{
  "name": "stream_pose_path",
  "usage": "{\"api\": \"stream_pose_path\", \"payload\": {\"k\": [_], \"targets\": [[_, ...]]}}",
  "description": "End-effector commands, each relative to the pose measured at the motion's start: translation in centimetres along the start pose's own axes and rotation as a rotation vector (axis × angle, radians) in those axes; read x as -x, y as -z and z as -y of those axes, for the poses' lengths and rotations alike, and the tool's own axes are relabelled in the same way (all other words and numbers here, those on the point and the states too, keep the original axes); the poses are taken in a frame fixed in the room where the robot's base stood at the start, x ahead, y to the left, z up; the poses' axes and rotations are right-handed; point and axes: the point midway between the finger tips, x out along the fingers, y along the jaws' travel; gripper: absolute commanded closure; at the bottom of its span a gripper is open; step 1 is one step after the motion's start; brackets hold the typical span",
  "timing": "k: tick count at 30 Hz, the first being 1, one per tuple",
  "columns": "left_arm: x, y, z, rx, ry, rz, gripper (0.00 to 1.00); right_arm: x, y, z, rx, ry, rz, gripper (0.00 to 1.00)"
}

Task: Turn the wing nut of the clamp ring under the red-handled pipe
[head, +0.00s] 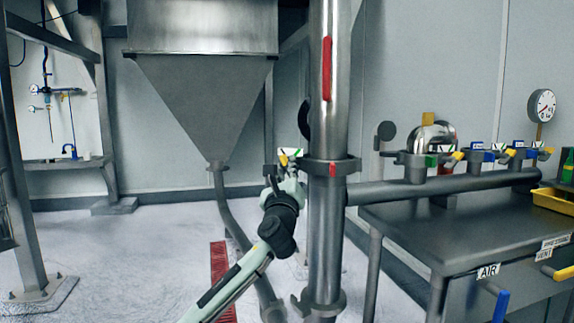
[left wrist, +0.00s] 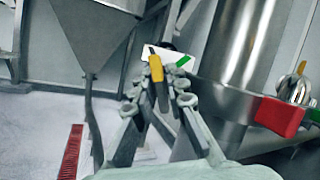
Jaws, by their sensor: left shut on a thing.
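The red-handled pipe (head: 329,110) stands upright in the middle of the head view, with its red handle (head: 327,68) on the upper part. The clamp ring (head: 346,166) goes around the pipe below the handle and has a red block on its front. Its yellow wing nut (head: 284,160) sticks out at the ring's left, in front of a white and green tag. In the left wrist view the yellow wing nut (left wrist: 158,66) sits between the fingertips. My left gripper (head: 284,180) is shut on it, and the fingers partly hide it. My right gripper is not in view.
A steel hopper (head: 205,90) with an outlet pipe stands left of the red-handled pipe. A horizontal pipe (head: 440,188) with several clamps runs right above a grey table (head: 450,235). A red floor grate (head: 219,268) lies below. The floor at left is mostly clear.

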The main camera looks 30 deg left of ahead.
Motion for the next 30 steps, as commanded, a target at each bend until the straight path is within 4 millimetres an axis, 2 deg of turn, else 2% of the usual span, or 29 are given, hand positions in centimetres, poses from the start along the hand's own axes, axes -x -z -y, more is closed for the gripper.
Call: {"api": "stream_pose_path", "payload": {"k": [12, 30], "targets": [[0.0, -0.1, 0.1, 0.226, -0.094, 0.0, 1.0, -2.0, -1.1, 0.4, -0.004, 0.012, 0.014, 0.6], [0.0, 0.0, 0.0, 0.275, -0.114, 0.0, 1.0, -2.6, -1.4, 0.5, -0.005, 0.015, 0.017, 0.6]]}}
